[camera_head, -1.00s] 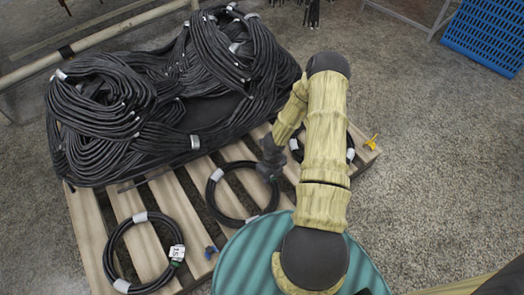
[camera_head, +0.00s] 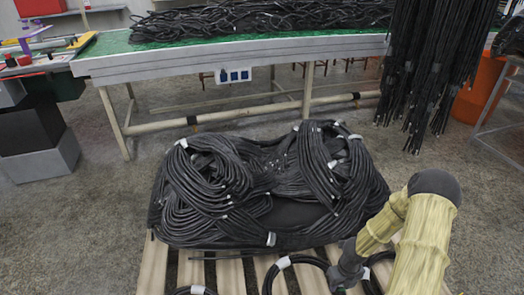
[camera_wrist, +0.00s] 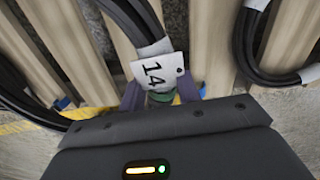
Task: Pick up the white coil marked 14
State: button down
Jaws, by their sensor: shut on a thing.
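The coil marked 14 is a black hose coil (camera_wrist: 128,18) with white tape bands, not white itself. Its white tag (camera_wrist: 157,72) reads 14 in the wrist view, with a green piece just below it. My gripper (camera_wrist: 160,96) is shut on the coil beside the tag, one purple-grey finger on each side; the exact grip is partly hidden by the tag and gripper body. In the head view, my gripper (camera_head: 342,278) is low, at the right side of a coil (camera_head: 313,261) on the pallet, whose lower part is out of frame.
A large black hose bundle (camera_head: 265,185) lies on the wooden pallet (camera_head: 152,262) behind the coils. Another coil (camera_wrist: 243,45) lies to the right in the wrist view. A green-topped table (camera_head: 240,52) stands behind, with hanging hoses (camera_head: 430,70) at the right.

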jog(key=shift+r+p, duration=0.3)
jog(key=shift+r, duration=0.6)
jog(key=shift+f, duration=0.15)
